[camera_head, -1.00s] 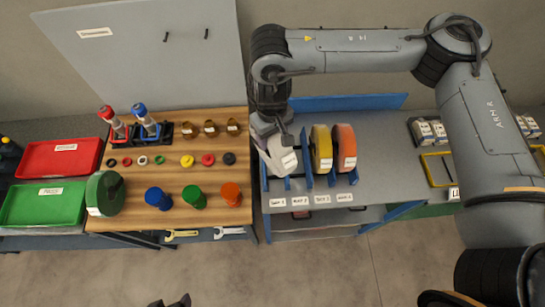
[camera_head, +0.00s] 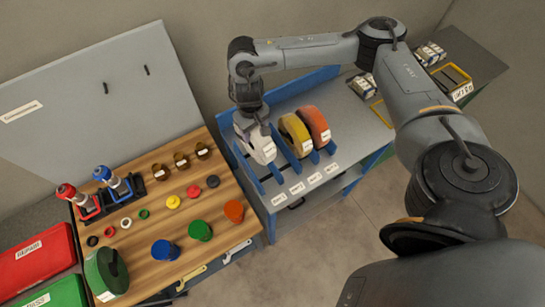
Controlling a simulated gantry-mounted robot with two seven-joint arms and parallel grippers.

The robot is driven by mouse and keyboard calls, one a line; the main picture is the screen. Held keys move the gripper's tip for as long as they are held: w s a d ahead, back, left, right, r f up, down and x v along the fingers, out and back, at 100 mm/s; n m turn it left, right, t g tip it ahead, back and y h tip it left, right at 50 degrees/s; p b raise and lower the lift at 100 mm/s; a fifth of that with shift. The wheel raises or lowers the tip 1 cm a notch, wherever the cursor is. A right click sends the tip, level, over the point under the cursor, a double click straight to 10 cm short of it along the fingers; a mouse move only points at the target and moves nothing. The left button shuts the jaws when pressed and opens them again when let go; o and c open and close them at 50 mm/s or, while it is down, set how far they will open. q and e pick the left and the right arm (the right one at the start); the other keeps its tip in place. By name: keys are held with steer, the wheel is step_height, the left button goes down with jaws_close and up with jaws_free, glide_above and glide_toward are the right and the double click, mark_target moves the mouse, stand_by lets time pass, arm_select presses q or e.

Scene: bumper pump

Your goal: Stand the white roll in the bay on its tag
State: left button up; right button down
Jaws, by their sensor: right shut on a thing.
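The white roll (camera_head: 258,149) is at the left end of the blue rack (camera_head: 304,153), around the leftmost bay, with a small label on its side. It looks roughly upright with a slight lean; I cannot tell whether its bottom touches the rack. My right gripper (camera_head: 260,127) comes down from above and is shut on the roll's upper part. Its fingertips are partly hidden. Small white tags, including the leftmost tag (camera_head: 278,199), line the shelf's front edge; their print is too small to read. My left gripper is not in view.
A yellow roll (camera_head: 294,133) and an orange roll (camera_head: 315,125) stand in bays to the right, with an empty gap beside the white roll. A wooden bench (camera_head: 148,238) with bottles, rings, colored cylinders and a green roll (camera_head: 106,273) is at left.

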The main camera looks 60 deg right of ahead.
steer(key=s+d+f+m, duration=0.2)
steer(key=s+d+f, duration=0.15)
steer(key=d, duration=0.45)
step_height(320, 180, down, 9)
steer(key=b, duration=0.2)
steer(key=shift+f+b, duration=0.2)
steer(key=shift+b, duration=0.1)
steer(key=shift+s+f, duration=0.1)
stand_by(0.4)
steer(key=shift+c, duration=2.2)
jaws_free()
